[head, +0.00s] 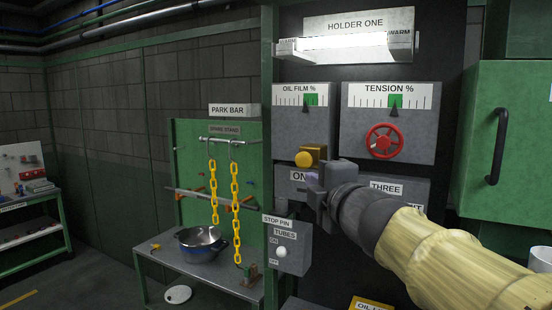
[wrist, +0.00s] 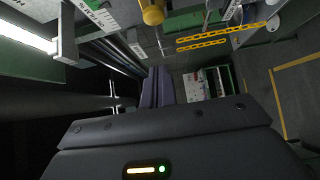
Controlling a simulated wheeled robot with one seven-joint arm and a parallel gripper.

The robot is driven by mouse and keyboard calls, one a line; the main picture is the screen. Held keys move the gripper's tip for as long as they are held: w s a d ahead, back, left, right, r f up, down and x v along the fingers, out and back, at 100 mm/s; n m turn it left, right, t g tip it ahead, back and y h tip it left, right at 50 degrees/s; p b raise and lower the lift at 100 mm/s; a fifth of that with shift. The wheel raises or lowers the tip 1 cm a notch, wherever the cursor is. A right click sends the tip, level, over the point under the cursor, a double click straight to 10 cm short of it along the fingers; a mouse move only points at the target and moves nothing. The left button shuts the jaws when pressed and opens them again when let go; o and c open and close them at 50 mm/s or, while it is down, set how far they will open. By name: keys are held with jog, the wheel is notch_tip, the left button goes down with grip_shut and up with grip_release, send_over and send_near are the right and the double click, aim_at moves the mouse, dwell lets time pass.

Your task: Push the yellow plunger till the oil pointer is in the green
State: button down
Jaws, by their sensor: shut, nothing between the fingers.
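The yellow plunger (head: 303,159) has a round knob and sticks out from the panel below the oil film gauge (head: 300,97). It also shows at the top of the wrist view (wrist: 153,14). The gauge has a white scale with a green band. Its black pointer (head: 305,108) appears at or near the band's left edge; I cannot tell exactly. My gripper (head: 311,179) is shut and empty, just below the plunger in the head view. In the wrist view the purple-grey fingers (wrist: 156,88) are together, apart from the knob.
A tension gauge (head: 392,96) and red handwheel (head: 383,141) are on the right. A stop pin box (head: 288,244) is below my gripper. Yellow chains (head: 235,200) hang at left, beside a metal pot (head: 201,242) on a bench. A green cabinet (head: 520,150) stands far right.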

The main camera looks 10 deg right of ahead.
jog(key=shift+s+d, duration=0.15)
jog(key=shift+d, duration=0.05)
send_near(297, 162)
jog(key=w+a, duration=0.3)
jog(key=w+p, duration=0.1)
jog(key=w+d+p, duration=0.1)
jog(key=shift+d+r+p, duration=0.15)
jog(key=shift+r+p, duration=0.05)
jog(key=shift+p, duration=0.15)
jog(key=shift+w+d, duration=0.35)
jog(key=shift+d, duration=0.05)
jog(key=shift+a+f, duration=0.1)
